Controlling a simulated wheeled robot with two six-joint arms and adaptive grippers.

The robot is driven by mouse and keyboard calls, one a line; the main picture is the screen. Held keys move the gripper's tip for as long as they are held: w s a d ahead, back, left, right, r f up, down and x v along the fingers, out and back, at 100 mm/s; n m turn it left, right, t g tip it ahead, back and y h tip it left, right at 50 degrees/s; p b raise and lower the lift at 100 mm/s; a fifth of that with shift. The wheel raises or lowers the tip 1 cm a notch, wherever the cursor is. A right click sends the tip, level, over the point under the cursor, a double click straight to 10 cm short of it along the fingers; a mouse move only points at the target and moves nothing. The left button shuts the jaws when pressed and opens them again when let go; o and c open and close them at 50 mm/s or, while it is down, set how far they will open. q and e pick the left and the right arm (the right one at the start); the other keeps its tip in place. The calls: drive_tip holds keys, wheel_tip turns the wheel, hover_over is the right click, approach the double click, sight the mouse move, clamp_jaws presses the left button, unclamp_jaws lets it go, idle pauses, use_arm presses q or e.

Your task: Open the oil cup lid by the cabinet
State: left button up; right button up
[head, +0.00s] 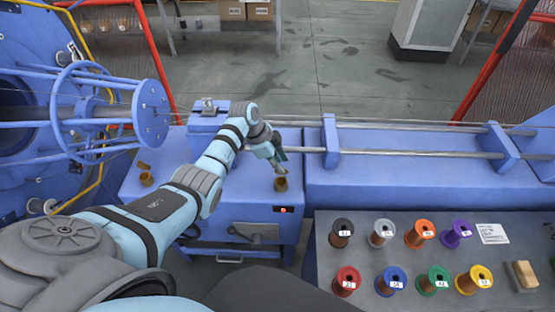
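A small brass oil cup (281,185) stands on the blue machine top, near its front edge above a red-lit display. My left gripper (280,168) is just above and behind this cup, with its fingertips pointing down at it. The fingers overlap in this view, so their opening is unclear, and I cannot tell whether they touch the cup or its lid. A second brass cup (146,179) stands further left, with a brass flap (143,166) raised behind it. My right gripper is not in view.
A grey table (405,260) at the lower right bears several coloured wire spools and a wooden block (523,275). Steel rods (420,154) run along the blue bed. A round blue cage (150,112) stands at the left. A grey cabinet (428,28) stands at the back.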

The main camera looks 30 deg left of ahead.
use_arm(q)
drive_tip(key=v, duration=1.2)
drive_tip(key=shift+f, duration=0.15)
